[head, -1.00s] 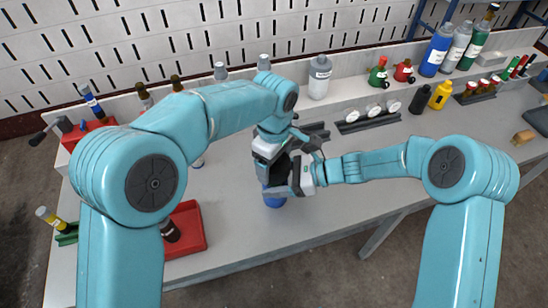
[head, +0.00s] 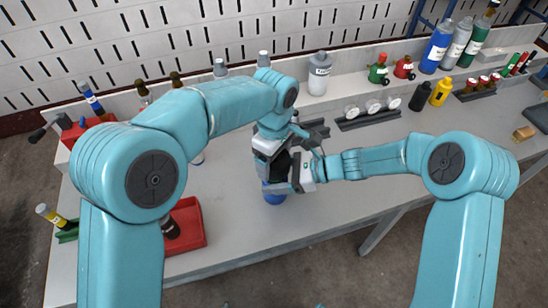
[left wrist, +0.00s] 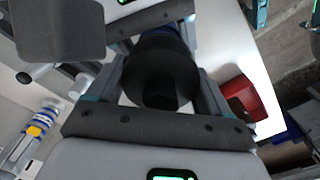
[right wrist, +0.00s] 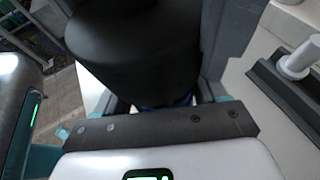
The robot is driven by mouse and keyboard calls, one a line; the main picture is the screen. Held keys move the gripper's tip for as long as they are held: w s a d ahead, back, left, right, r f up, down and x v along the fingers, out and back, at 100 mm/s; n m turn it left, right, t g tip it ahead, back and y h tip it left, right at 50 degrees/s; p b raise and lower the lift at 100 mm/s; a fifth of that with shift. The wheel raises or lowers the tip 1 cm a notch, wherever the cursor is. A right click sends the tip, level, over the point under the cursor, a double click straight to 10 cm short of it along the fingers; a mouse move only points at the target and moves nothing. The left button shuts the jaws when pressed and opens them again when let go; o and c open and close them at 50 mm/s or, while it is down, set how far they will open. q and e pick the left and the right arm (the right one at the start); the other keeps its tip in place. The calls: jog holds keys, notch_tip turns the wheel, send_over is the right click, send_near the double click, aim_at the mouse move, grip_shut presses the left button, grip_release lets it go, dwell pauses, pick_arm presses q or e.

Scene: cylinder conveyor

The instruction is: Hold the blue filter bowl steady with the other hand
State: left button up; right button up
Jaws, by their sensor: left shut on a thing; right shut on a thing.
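The blue filter bowl (head: 274,196) is upright low under my two grippers, near the front of the bench. A round black part (left wrist: 160,72) sits above it, with a strip of blue showing behind it in the left wrist view. My left gripper (head: 272,160) comes from above and is shut on this black part. My right gripper (head: 284,184) comes from the right and is shut on the blue bowl. In the right wrist view the black part (right wrist: 135,45) hides most of the bowl; only a blue sliver (right wrist: 182,101) shows between the fingers.
A red tray (head: 188,235) with a dark bottle lies left of the bowl. A dark rack with white round gauges (head: 368,110) stands behind and to the right. Bottles (head: 319,75) line the back ledge.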

pick_arm(q)
jog(key=shift+f, duration=0.6)
dwell(0.4)
jog(key=shift+r, duration=0.4)
jog(key=shift+f, duration=0.45)
dwell(1.0)
jog(key=shift+r, duration=0.2)
jog(key=shift+r, duration=0.25)
jog(key=shift+f, duration=0.25)
dwell(1.5)
jog(key=shift+r, duration=0.7)
jog(key=shift+f, duration=0.9)
dwell(0.9)
